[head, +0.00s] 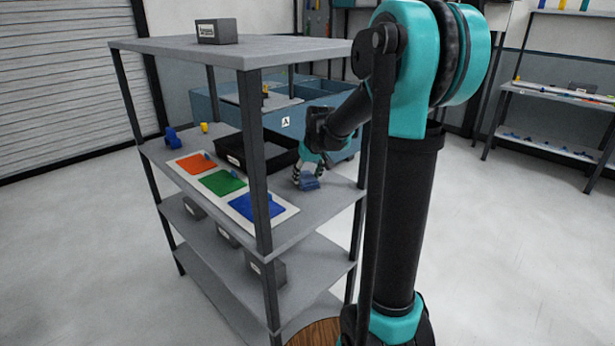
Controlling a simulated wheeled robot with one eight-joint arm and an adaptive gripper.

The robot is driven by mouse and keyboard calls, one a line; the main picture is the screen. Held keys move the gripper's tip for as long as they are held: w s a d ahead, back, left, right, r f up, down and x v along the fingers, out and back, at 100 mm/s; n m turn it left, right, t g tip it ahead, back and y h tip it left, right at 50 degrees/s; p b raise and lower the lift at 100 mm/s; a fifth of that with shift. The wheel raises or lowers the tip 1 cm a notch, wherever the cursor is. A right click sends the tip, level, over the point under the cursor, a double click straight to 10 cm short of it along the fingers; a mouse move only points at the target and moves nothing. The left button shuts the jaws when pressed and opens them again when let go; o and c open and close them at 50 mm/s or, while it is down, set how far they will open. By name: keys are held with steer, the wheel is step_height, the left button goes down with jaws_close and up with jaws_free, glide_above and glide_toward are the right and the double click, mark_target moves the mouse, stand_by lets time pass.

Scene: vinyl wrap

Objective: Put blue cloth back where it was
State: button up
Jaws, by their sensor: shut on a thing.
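My gripper (308,177) is over the right part of the shelf unit's second board. It is shut on a small, dull blue thing, which looks like the blue cloth (309,184). The cloth is at or just above the board; I cannot tell if it touches. A white panel (285,214) with orange (194,164), green (221,182) and blue (246,206) squares lies on the same board, left of my gripper. Small blue pieces lie at the squares. A shelf post hides part of the blue square.
A dark blue object (173,137) and a small yellow one (204,127) are at the board's left end. The top board (280,47) and corner posts (258,160) enclose this level.

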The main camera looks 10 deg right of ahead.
steer(key=o, duration=1)
steer(key=v, duration=1.2)
